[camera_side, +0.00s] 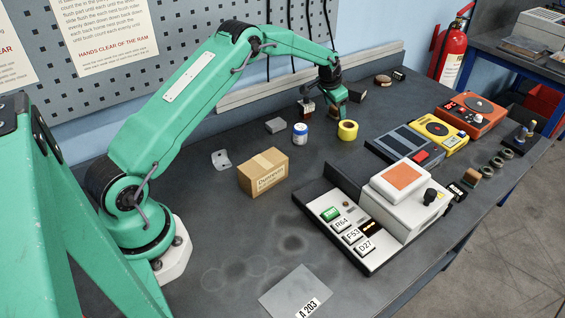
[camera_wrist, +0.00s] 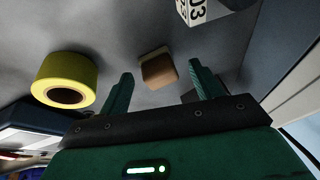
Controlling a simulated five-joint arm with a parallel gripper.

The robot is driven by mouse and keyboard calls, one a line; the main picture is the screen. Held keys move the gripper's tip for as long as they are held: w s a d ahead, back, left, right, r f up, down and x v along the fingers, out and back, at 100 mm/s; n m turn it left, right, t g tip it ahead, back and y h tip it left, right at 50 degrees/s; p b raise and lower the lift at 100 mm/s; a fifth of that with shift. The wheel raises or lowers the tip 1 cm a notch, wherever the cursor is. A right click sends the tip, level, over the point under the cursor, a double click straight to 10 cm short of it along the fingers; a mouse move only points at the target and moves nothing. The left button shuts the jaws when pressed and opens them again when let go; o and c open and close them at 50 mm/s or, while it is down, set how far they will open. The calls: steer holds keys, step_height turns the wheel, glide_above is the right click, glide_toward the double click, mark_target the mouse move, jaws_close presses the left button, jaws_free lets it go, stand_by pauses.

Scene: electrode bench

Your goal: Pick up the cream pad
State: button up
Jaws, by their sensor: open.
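A small rounded block, pale tan along one edge and brown on its larger face, looks like the cream pad (camera_wrist: 158,68). It lies on the dark bench in the wrist view, between the lines of my two green fingers and a little beyond their tips. My gripper (camera_wrist: 160,82) is open, with nothing between the fingers. In the side view my gripper (camera_side: 338,113) points down over the far part of the bench, behind the yellow tape roll. I cannot make out the pad surely there; the gripper may hide it.
The yellow tape roll (camera_wrist: 64,80) lies left of the fingers in the wrist view. A white block marked 03 (camera_wrist: 196,10) is at the top right. In the side view, a blue-and-white jar (camera_side: 300,133), a dark block (camera_side: 357,92) and a carton (camera_side: 263,171) stand around.

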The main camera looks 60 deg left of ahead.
mark_target(335, 108)
stand_by(0.4)
steer(key=c, duration=1)
steer(key=shift+c, duration=0.2)
steer(key=shift+r, duration=0.1)
steer(key=shift+r, duration=0.5)
step_height(335, 108, up, 3)
steer(key=shift+r, duration=0.1)
steer(key=shift+h, duration=0.3)
steer(key=s+d+r, duration=0.1)
steer(key=d+r, duration=0.1)
steer(key=d, duration=0.1)
steer(key=s+d+r, duration=0.1)
steer(key=d+r, duration=0.1)
steer(key=d, duration=0.2)
steer(key=s+d+r, duration=0.1)
steer(key=d+r, duration=0.1)
steer(key=d, duration=0.2)
steer(key=shift+s+d+r, duration=0.1)
steer(key=shift+s+r, duration=0.1)
steer(key=shift+r, duration=0.1)
